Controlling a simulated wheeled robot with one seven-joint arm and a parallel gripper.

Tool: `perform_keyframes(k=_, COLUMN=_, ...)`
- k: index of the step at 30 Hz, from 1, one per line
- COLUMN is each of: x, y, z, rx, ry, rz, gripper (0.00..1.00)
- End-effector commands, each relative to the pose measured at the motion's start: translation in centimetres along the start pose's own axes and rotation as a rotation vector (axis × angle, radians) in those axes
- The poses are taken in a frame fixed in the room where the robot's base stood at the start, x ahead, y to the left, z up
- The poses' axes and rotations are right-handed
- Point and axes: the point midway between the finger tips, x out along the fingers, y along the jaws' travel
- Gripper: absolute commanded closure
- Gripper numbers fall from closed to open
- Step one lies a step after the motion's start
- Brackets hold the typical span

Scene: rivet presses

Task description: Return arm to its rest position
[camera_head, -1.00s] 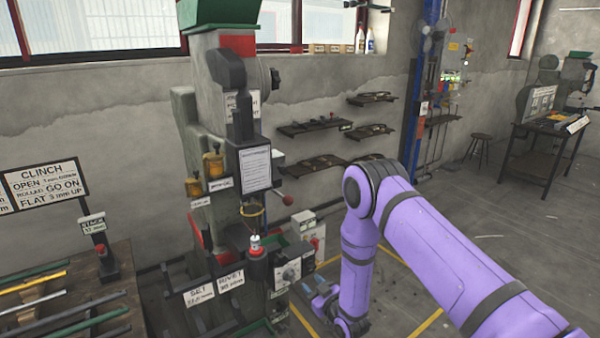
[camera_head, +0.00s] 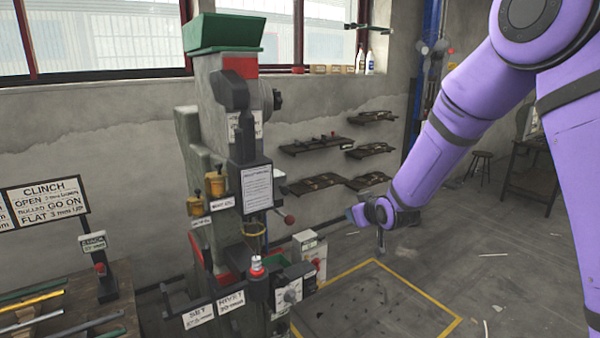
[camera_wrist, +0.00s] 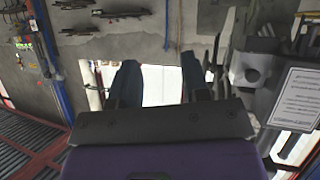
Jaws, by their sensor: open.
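My purple arm reaches in from the right in the head view. My gripper (camera_head: 357,214) is at the end of the forearm, to the right of the rivet press (camera_head: 212,130) and apart from it. In the wrist view my gripper (camera_wrist: 160,80) shows two dark fingers spread apart with nothing between them. The press also shows at the right of the wrist view (camera_wrist: 258,75), with its white notice sheet (camera_wrist: 300,97).
Wall shelves (camera_head: 316,143) with dark parts hang behind the press. A yellow floor outline (camera_head: 420,291) lies below my gripper. A bench with coloured bars (camera_head: 60,315) stands at the left. A stool (camera_head: 480,165) stands at the back right. The floor between is largely clear.

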Motion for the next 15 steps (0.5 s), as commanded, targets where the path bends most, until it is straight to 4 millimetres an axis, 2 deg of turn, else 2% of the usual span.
perform_keyframes(k=1, x=-1.8, y=0.8, z=-1.0, rx=0.009, ry=-0.016, rz=0.011, gripper=0.57)
perform_keyframes(k=6, x=-7.1, y=2.7, z=-2.7, rx=0.045, ry=-0.094, rz=0.042, gripper=0.57)
perform_keyframes(k=15, x=-17.4, y=4.8, z=-3.9, rx=0.121, ry=-0.231, rz=0.087, gripper=0.57)
